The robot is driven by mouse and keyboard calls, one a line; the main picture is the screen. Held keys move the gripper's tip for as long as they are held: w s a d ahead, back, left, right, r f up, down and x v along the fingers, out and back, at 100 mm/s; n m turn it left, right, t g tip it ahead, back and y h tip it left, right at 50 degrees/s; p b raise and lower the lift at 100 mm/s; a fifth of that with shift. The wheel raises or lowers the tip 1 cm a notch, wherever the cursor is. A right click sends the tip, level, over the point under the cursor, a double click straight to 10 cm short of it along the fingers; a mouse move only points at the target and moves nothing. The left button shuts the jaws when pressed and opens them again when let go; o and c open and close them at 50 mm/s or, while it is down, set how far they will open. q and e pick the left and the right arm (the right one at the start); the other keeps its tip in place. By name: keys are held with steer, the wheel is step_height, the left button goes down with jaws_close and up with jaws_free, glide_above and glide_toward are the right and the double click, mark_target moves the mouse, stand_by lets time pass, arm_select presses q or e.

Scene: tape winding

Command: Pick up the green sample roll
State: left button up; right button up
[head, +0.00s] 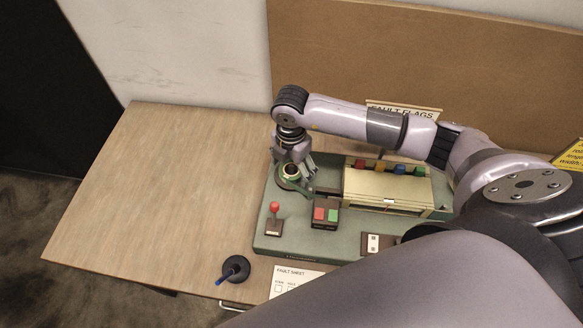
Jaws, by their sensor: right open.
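A small roll with a green outer ring and a pale core (291,170) sits at the left end of the green machine base (262,226). I take it for the green sample roll. My right gripper (297,172) points down at the roll from above, its fingers open. The fingers are close around or beside the roll, and I cannot tell whether they touch it. The gripper hides part of the roll and the spot it rests on. My left gripper is out of view.
A red-knobbed lever (274,210), a box with red and green buttons (326,214) and a cream box with coloured flags (385,188) stand on the base. A dark round holder with a blue pen (235,268) is at the table's front edge. The wooden table (170,190) is clear at left.

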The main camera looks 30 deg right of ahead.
steer(key=c, duration=1.2)
steer(key=shift+o, duration=0.2)
steer(key=shift+r, duration=0.1)
